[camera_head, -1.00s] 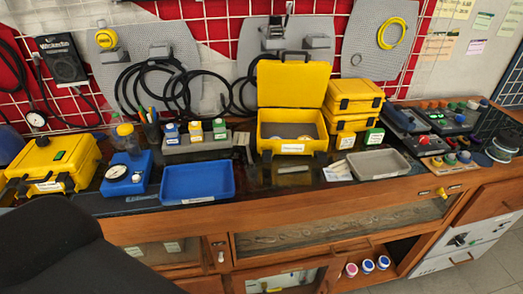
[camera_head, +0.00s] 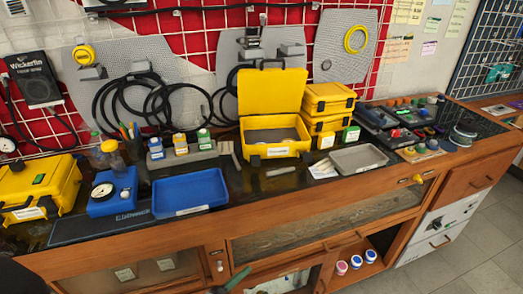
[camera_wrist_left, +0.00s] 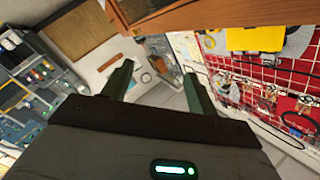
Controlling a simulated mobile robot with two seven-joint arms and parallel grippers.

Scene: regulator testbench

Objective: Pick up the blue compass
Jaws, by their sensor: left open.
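I cannot make out a blue compass for certain in either view. A blue box with a round white dial (camera_head: 112,192) stands at the left of the bench, but it looks like a gauge unit. My left gripper (camera_head: 237,279) shows only as green fingertips at the bottom edge of the head view, in front of the bench and below its top. In the left wrist view the left gripper (camera_wrist_left: 157,88) has its two green fingers well apart, with nothing between them. My right gripper is in neither view.
On the bench are a blue tray (camera_head: 190,192), an open yellow case (camera_head: 272,150), a grey tray (camera_head: 358,158), stacked yellow cases (camera_head: 328,98) and a closed yellow case (camera_head: 40,188). A round grey-rimmed object (camera_head: 463,135) lies at the right. Jars stand on a low shelf.

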